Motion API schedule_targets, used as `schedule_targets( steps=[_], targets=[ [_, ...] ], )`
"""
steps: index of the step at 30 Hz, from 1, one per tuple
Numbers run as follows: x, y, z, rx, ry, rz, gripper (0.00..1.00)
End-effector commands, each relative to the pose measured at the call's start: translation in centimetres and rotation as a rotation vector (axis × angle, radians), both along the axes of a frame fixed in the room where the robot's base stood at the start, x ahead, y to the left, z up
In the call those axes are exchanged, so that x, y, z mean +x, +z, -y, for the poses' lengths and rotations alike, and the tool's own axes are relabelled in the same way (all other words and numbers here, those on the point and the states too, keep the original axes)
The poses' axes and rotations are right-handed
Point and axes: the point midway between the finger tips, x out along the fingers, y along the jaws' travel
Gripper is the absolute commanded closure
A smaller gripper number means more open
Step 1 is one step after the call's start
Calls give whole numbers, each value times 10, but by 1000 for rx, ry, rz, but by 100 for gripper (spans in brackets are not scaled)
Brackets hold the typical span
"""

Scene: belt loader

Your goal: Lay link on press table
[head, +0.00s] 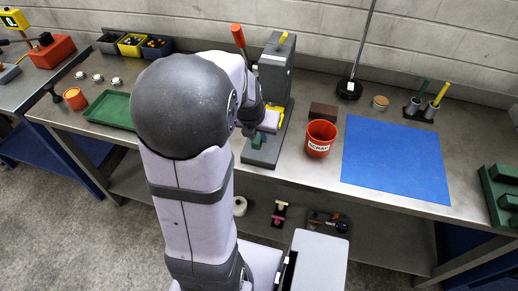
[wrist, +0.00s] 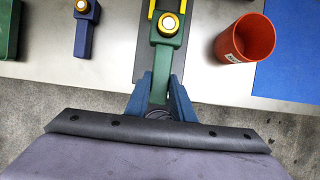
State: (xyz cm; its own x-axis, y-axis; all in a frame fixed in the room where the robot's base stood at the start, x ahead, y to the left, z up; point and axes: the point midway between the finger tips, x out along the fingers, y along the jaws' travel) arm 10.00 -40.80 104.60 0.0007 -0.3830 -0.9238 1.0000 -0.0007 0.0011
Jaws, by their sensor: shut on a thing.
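My gripper (wrist: 161,92) is shut on a green link (wrist: 164,58), its two blue fingers on either side of the near end. The link's far end carries a gold round piece and points toward a yellow bracket (wrist: 153,12) on the press. A green part of the link (head: 257,142) also shows in the head view. The link is over the grey press table (wrist: 147,62); whether it touches it I cannot tell. The grey press (head: 275,72) with a red-handled lever stands on the bench. My arm hides much of the gripper in the head view.
A red scrap cup (head: 320,138) stands right of the press, beside a blue mat (head: 396,160) and a brown block (head: 323,111). A blue piece with a gold top (wrist: 84,38) lies to the left. A green tray (head: 108,110) is farther left.

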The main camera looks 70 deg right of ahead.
Motion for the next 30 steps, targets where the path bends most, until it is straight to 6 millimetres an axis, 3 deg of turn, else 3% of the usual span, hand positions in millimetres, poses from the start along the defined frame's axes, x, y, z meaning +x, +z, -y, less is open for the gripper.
schedule_targets(
  steps=[7, 17, 24, 30],
  targets=[
    [0, -32, 1, -2, 2, -1, 100],
    [0, -41, 1, -3, 1, 0, 100],
    [0, -69, 1, -1, 1, 1, 100],
    [1, -75, 1, -5, 1, 2, 100]
  ],
)
